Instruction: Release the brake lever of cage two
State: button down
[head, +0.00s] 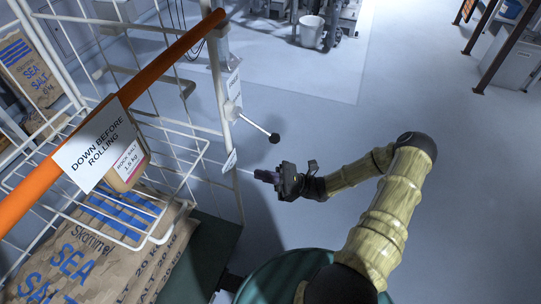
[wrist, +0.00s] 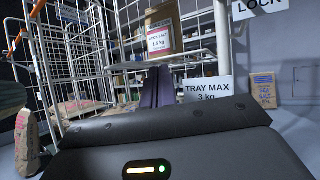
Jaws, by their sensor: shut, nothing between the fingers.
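The brake lever (head: 254,124) is a thin pale rod with a black ball knob. It sticks out from the white post of the roll cage (head: 216,80), sloping down to the right. I see no cage number. My gripper (head: 258,175) is shut and empty, pointing left toward the post. In the picture it is below the knob, with a gap between them. In the wrist view the closed dark fingers (wrist: 157,88) point at the cage; I cannot make out the lever there. A sign near the lever's pivot is too oblique to read; a "LOCK" sign (wrist: 258,6) shows at the top of the wrist view.
A wire tray (head: 160,218) holds a rock salt carton (head: 124,165). An orange bar (head: 150,65) with a "DOWN BEFORE ROLLING" sign (head: 95,148) crosses above it. Sea salt sacks (head: 105,255) lie below. A "TRAY MAX 3 kg" sign (wrist: 207,90) hangs near my fingers.

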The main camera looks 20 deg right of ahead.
aim_at(258, 127)
jog(key=w+d+f+m+t+b, duration=0.1)
jog(key=w+d+f+m+t, duration=0.1)
jog(key=d+m+t, duration=0.4)
jog(key=w+t, duration=0.1)
jog(key=t, duration=0.3)
jog(key=shift+f+b, duration=0.35)
jog(key=shift+a, duration=0.1)
notch_tip(258, 127, up, 9)
jog(key=w+a, duration=0.2)
jog(key=shift+a, duration=0.35)
jog(key=shift+s, duration=0.1)
jog(key=shift+d+r+h, duration=0.1)
jog(key=shift+d+h, duration=0.05)
jog(key=shift+h, duration=0.15)
jog(key=shift+s+d+r+p, duration=0.1)
jog(key=shift+r+p, duration=0.05)
jog(key=shift+p, duration=0.55)
